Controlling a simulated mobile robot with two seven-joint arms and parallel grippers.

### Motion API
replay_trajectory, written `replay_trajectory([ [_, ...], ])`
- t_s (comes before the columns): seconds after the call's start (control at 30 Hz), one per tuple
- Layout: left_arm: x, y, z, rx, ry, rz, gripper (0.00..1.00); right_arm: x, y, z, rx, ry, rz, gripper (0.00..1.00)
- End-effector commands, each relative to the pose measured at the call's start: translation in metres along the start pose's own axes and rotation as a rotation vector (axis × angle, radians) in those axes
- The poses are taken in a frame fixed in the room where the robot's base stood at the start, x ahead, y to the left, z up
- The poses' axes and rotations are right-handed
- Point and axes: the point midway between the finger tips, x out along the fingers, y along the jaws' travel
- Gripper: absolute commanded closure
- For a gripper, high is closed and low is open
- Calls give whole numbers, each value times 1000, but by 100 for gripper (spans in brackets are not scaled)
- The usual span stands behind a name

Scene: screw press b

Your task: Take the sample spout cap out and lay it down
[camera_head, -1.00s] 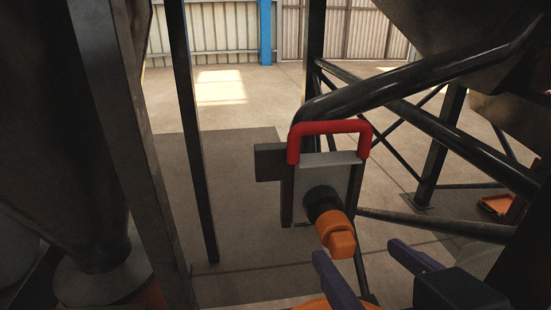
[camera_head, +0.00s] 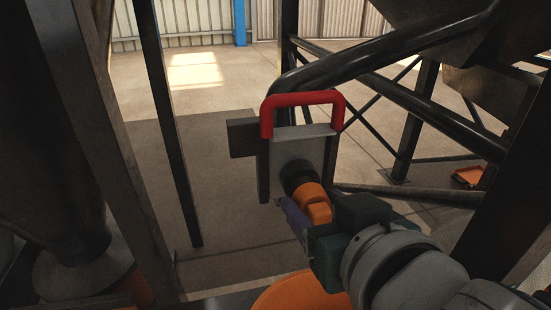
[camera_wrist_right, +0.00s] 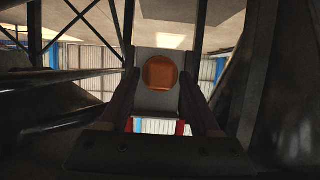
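The orange sample spout cap (camera_head: 316,207) sits on a short black spout (camera_head: 296,174), which sticks out of a grey plate (camera_head: 312,150) under a red handle (camera_head: 304,98). My right gripper (camera_head: 311,213) has come up to the cap from the lower right. One purple finger shows at the cap's left; the other is mostly hidden behind the gripper's body. In the right wrist view the cap's round orange face (camera_wrist_right: 161,73) lies between the two open fingers (camera_wrist_right: 160,88), with a gap on each side. My left gripper is not in view.
Thick black pipes (camera_head: 390,45) run above and right of the plate. A dark upright post (camera_head: 165,130) stands at left beside a dark hopper (camera_head: 45,150). An orange round surface (camera_head: 295,292) lies below the gripper. Open floor shows behind.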

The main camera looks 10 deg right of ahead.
Motion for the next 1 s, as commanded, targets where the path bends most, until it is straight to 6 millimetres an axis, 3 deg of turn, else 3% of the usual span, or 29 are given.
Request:
replay_trajectory([
  [0.07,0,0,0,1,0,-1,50,0,0,0,0,0,0,47],
  [0.53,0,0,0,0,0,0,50,0,0,0,0,0,0,100],
  [0.57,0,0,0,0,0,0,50,0,0,0,0,0,0,100],
  [0.6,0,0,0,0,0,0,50,0,0,0,0,0,0,54],
  [1.0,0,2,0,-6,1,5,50,0,0,0,0,0,0,99],
])
